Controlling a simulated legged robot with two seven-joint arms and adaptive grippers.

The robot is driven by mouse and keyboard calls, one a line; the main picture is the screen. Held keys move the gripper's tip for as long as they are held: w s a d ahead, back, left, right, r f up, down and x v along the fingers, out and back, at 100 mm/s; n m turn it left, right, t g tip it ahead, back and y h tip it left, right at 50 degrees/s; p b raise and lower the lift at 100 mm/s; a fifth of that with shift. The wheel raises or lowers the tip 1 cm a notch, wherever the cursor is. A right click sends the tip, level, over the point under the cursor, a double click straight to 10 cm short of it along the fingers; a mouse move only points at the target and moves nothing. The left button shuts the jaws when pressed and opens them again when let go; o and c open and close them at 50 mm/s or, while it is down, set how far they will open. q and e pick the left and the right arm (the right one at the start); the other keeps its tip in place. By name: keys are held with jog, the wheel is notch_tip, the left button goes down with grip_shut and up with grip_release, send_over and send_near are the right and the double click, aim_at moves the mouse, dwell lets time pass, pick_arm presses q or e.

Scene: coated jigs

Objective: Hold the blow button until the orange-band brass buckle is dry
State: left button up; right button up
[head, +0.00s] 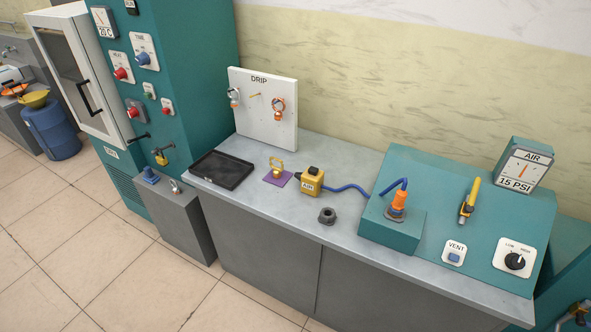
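No part labelled blow shows. A blue push button (454,257) marked VENT is on the teal panel at the right. An orange-ringed piece (278,108) hangs at the right of the white DRIP board (262,130). A small gold ring-shaped piece (277,167) stands on a purple pad. I cannot tell which piece is the orange-band brass buckle, or whether it is wet. Neither gripper is in view.
A black tray (221,170) and a dark nut (327,215) lie on the bench. A yellow-handled valve (469,202), a 15 PSI gauge (524,170) and a black knob (515,261) are at right. The bench front is clear.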

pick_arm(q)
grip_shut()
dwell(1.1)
